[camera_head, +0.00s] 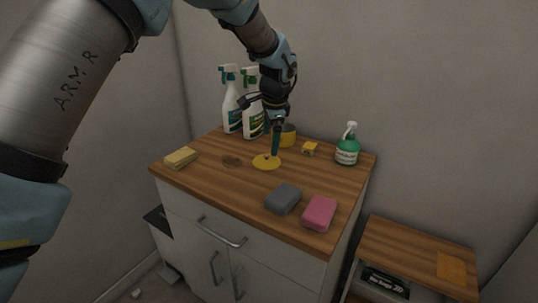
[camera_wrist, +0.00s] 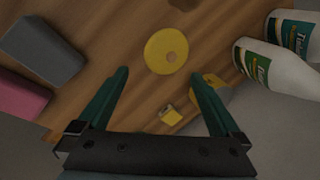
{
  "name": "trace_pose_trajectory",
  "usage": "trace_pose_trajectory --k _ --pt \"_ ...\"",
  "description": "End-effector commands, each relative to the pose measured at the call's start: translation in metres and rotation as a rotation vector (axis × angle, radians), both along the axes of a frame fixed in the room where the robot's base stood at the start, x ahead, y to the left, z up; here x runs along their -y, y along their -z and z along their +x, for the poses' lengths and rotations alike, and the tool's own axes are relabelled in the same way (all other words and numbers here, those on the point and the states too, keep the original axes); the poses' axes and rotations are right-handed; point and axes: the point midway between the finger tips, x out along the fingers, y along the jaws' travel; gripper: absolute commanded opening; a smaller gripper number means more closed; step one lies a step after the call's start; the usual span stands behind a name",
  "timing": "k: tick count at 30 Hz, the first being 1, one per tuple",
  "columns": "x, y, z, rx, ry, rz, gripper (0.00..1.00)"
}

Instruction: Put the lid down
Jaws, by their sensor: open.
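A round yellow lid (camera_head: 267,162) lies flat on the wooden counter top (camera_head: 210,180), near its middle. In the wrist view the lid (camera_wrist: 157,45) is a yellow disc with a small round knob, just beyond my fingertips. My gripper (camera_head: 275,152) points down over the lid, partly hiding it in the head view. In the wrist view my gripper (camera_wrist: 160,74) has its two green fingers wide apart with nothing between them. A yellow pot (camera_head: 289,138) stands just behind the gripper, partly hidden. The pot (camera_wrist: 212,86) is partly behind the right finger in the wrist view.
White spray bottles (camera_head: 231,115) stand at the back left, a green spray bottle (camera_head: 347,150) at the right. A small yellow block (camera_head: 310,149) is near the pot. A yellow sponge (camera_head: 180,157) lies left; grey (camera_head: 283,199) and pink (camera_head: 319,213) blocks lie in front.

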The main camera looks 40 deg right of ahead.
Motion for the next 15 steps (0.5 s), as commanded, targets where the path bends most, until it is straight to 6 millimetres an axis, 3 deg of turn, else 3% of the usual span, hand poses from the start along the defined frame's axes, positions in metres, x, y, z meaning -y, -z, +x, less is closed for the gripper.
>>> trace_pose_trajectory --k 6,15 --pt "-0.004 -0.031 -0.008 0.002 0.001 -0.003 1.00" --pt "-0.006 -0.041 -0.010 0.001 0.000 -0.002 1.00"
